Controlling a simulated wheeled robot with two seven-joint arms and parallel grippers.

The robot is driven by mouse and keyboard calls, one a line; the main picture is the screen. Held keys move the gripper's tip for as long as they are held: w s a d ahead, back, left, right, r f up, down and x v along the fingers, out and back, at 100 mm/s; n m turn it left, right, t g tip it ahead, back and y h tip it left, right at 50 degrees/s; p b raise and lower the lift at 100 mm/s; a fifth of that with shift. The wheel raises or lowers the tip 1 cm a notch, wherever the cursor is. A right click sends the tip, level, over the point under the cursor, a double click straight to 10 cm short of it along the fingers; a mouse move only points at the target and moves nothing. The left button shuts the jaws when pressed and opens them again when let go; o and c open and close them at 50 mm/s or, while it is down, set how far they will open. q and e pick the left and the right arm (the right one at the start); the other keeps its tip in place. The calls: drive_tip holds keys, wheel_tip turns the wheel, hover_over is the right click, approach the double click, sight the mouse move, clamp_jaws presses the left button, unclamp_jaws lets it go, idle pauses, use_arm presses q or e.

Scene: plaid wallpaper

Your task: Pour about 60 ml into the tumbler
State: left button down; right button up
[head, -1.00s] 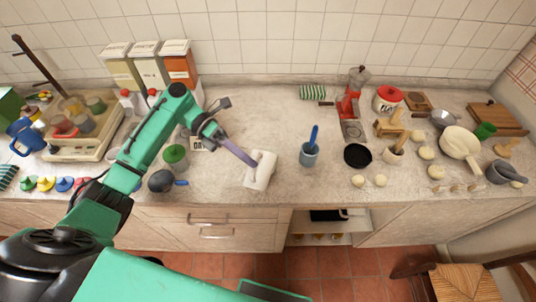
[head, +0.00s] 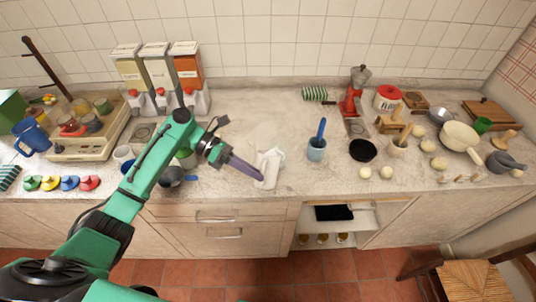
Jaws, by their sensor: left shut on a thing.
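My left gripper (head: 262,176) is shut on a white container (head: 270,168) over the front middle of the counter. The container looks roughly upright with a slight tilt. I cannot tell whether its base touches the counter, and its contents are not visible. I cannot clearly pick out a tumbler. A blue cup (head: 316,154) stands to the right of the white container, apart from it, with a blue-handled tool (head: 321,129) in it. My right gripper is not in view.
Several dispensers (head: 158,68) stand at the back left. A dark ladle (head: 171,179) lies under my left arm. The counter behind the white container is mostly clear.

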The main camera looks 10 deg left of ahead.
use_arm(q)
drive_tip(key=shift+s+d+f, duration=0.1)
drive_tip(key=shift+s+d, duration=0.4)
drive_tip(key=shift+s, duration=0.15)
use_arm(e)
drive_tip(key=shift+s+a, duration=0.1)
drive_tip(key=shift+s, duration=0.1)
use_arm(q)
drive_tip(key=shift+w+f, duration=0.1)
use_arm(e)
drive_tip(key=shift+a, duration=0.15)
use_arm(q)
drive_tip(key=shift+a, duration=0.1)
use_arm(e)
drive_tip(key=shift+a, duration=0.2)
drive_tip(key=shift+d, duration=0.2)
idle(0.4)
